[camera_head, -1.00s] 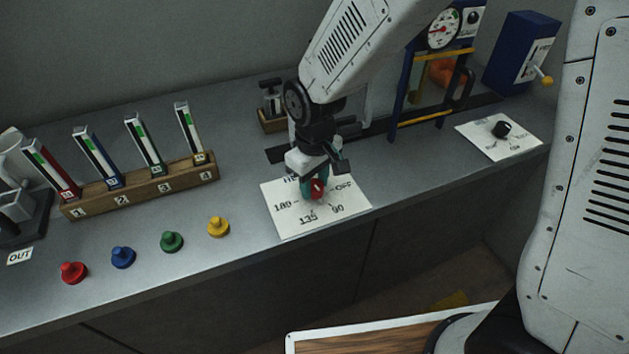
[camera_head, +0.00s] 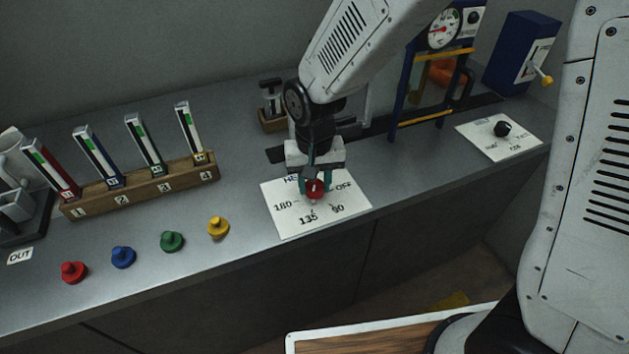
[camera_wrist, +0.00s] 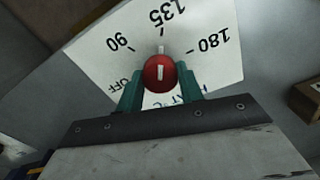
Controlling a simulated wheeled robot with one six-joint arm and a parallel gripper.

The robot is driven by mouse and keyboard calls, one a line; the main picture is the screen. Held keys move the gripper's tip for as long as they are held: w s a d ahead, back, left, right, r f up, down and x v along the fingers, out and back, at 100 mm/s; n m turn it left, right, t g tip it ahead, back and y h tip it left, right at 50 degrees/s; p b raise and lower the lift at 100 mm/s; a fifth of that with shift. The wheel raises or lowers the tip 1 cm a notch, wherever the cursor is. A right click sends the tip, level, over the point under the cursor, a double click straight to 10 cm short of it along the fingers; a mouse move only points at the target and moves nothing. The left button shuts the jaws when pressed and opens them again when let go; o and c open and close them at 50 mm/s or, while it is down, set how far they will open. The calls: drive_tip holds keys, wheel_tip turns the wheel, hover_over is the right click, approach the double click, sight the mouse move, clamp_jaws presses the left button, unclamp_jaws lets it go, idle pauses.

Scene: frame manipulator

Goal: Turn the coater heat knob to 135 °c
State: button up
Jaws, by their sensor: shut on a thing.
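The coater heat knob (camera_head: 315,188) is a red round knob with a white pointer mark. It sits on a white dial card (camera_head: 285,222) marked OFF, 90, 135 and 180. In the wrist view the knob (camera_wrist: 160,73) shows its white mark lined up with the tick below 135. My gripper (camera_head: 316,184) points down over the card, with its teal fingers on either side of the knob. In the wrist view the gripper (camera_wrist: 160,85) is shut on the knob. Part of the card's lettering is hidden behind the fingers.
A wooden rack (camera_head: 140,187) with several numbered gauges stands to the left. Red, blue, green and yellow (camera_head: 218,227) pegs stand in front of it. A second card with a black knob (camera_head: 502,129) lies to the right, near a blue box (camera_head: 520,55).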

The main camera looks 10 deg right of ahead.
sight(315, 184)
idle(0.4)
drive_tip(key=o, duration=1)
wheel_tip(315, 184, up, 8)
drive_tip(key=shift+f, duration=0.1)
drive_tip(key=s+d+r, duration=0.6)
drive_tip(key=s+d, duration=0.4)
drive_tip(key=s+d+r+t, duration=0.1)
drive_tip(key=s+d+r, duration=0.5)
drive_tip(key=s+d, duration=0.3)
drive_tip(key=shift+s+d, duration=0.35)
drive_tip(key=shift+d, duration=0.6)
